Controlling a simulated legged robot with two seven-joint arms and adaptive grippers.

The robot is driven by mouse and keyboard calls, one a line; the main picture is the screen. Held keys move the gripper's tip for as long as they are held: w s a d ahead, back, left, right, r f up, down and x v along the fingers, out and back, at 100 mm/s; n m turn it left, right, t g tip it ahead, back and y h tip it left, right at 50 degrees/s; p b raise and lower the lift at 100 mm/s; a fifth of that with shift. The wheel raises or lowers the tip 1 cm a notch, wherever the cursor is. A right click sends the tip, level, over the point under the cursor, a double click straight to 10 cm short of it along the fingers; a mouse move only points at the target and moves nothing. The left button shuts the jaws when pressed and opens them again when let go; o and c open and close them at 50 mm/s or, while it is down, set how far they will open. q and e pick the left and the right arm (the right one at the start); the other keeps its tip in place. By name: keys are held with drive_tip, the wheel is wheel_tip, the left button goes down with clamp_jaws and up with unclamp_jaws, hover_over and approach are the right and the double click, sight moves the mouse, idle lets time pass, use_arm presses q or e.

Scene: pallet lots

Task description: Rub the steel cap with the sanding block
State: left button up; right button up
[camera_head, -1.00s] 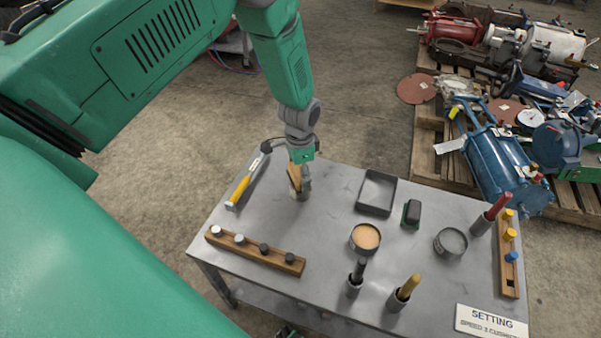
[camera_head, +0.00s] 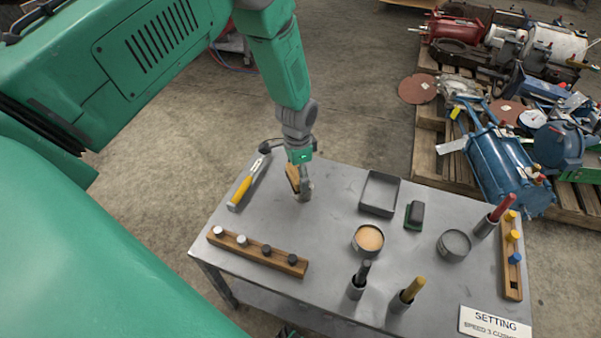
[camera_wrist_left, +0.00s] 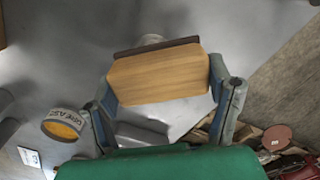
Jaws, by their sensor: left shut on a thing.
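My left gripper (camera_head: 303,190) is shut on the sanding block (camera_head: 292,176) over the left back part of the grey table. In the left wrist view the block (camera_wrist_left: 158,76) is light wood with a dark strip along its far edge, gripped between two fingers. A pale grey rounded thing (camera_wrist_left: 151,39) shows just beyond that strip, mostly hidden by the block. It may be the steel cap, but I cannot tell whether the block touches it. A wooden rack (camera_head: 231,243) at the table's front left holds several light and dark caps. My right gripper is not seen.
Yellow-handled tool (camera_head: 240,190) lies at the table's left edge. Right of the gripper are an empty dark tray (camera_head: 380,193), a green-and-black block (camera_head: 415,214), an orange-filled tin (camera_head: 368,238) and a grey tin (camera_head: 454,245). Handled tools stand in cups along the front.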

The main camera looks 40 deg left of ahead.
use_arm(q)
drive_tip(key=shift+a+f, duration=0.2)
drive_tip(key=shift+a, duration=0.2)
drive_tip(key=shift+s+d+r+p, duration=0.1)
drive_tip(key=shift+d+r+p, duration=0.05)
drive_tip(key=shift+d, duration=0.55)
drive_tip(key=shift+s+d+r+p, duration=0.1)
drive_tip(key=shift+d+p, duration=0.05)
drive_tip(key=shift+d, duration=0.85)
drive_tip(key=shift+f, duration=0.15)
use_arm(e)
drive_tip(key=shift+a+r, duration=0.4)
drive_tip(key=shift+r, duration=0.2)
use_arm(q)
drive_tip(key=shift+d, duration=0.15)
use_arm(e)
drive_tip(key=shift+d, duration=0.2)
